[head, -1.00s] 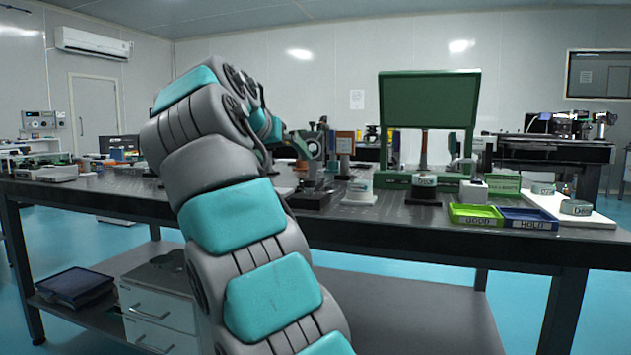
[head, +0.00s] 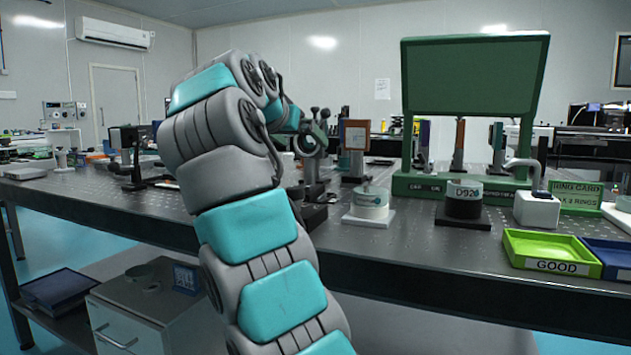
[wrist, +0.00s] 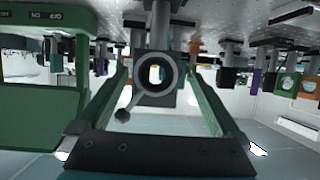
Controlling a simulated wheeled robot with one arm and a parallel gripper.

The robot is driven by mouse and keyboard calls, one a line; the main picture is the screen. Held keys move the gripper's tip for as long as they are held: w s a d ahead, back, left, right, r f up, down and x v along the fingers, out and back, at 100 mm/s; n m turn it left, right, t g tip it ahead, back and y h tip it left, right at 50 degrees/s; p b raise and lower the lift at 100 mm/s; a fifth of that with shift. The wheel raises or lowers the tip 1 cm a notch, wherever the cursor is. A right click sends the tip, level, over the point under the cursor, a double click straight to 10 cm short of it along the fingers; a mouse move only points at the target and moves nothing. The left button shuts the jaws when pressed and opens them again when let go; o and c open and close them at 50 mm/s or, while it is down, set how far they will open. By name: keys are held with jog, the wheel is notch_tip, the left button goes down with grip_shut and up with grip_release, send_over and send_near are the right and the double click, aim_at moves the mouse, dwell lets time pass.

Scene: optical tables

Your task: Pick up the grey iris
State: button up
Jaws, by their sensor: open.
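The grey iris (wrist: 138,86) is a round ring with a dark inner rim, a bright central hole and a lever ending in a dark ball. It appears near the middle of the wrist view, on a grey post. My gripper (wrist: 157,82) is open, its two green fingers on either side of the iris in the picture. I cannot tell whether the fingers reach around it or touch it. In the head view the iris (head: 309,144) stands upright above a dark base, just right of my wrist; my fingers are largely hidden there.
An orange-framed mount (head: 356,135) stands close right of the iris. Farther right are a white-based ring stand (head: 368,218), a dark D920 stand (head: 463,206), a green frame (head: 475,75) and a green GOOD tray (head: 552,267). Bare tabletop (head: 400,252) lies in front.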

aim_at(314, 150)
jog(key=x, duration=0.7)
jog(key=shift+d+f, duration=0.2)
jog(key=shift+d, duration=0.05)
jog(key=shift+c, duration=0.2)
grip_shut()
dwell(0.4)
jog(key=shift+r, duration=0.1)
